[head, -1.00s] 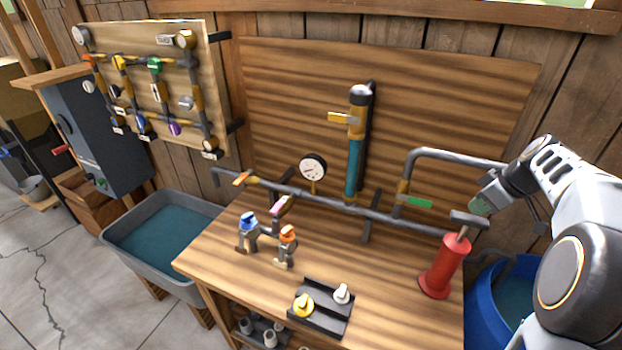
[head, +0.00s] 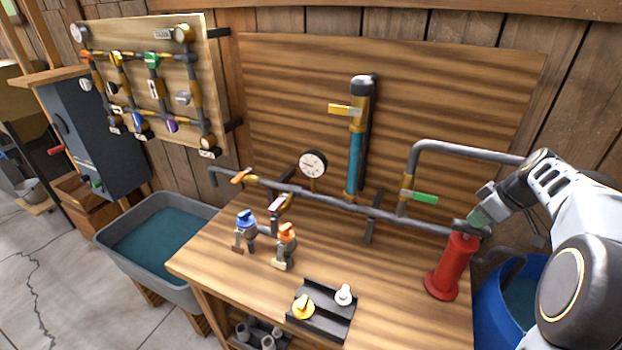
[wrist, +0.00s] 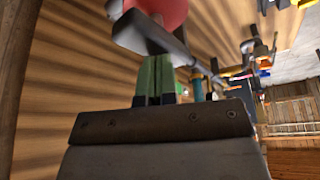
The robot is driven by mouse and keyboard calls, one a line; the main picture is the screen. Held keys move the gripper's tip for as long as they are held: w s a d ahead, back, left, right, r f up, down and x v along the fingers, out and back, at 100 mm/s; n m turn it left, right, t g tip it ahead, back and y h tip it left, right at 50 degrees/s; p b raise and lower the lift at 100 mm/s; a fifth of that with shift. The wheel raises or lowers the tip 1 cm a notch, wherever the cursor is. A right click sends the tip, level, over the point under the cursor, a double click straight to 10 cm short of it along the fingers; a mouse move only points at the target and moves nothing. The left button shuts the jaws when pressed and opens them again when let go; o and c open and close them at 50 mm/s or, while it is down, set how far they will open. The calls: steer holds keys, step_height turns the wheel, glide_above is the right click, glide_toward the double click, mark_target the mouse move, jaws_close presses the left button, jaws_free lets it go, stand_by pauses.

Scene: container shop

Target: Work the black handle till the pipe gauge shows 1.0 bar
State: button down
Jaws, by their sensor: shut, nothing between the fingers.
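The red hand pump (head: 452,268) stands upright at the right of the bench. Its black handle (head: 460,226) sits low, close above the red body. My gripper (head: 476,218) is over the handle with its green fingers pressed together, touching or almost touching the bar. In the wrist view the shut fingers (wrist: 157,80) point at the black handle (wrist: 140,32), with the red pump body (wrist: 165,8) beyond. The round white pipe gauge (head: 313,164) stands on the pipe; its needle is too small to read.
A grey pipe (head: 330,201) runs along the bench with an orange, a pink and a green lever (head: 424,198). A blue barrel (head: 510,300) stands right of the bench. A black tray (head: 325,318) lies in front, and a water trough (head: 200,282) stands left.

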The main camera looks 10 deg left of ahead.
steer(key=shift+r+p, duration=2.15)
steer(key=shift+r, duration=0.9)
steer(key=shift+f, duration=0.2)
steer(key=shift+f+b, duration=2.75)
steer(key=shift+f, duration=0.3)
steer(key=shift+r+p, duration=2.4)
steer(key=shift+r, duration=0.8)
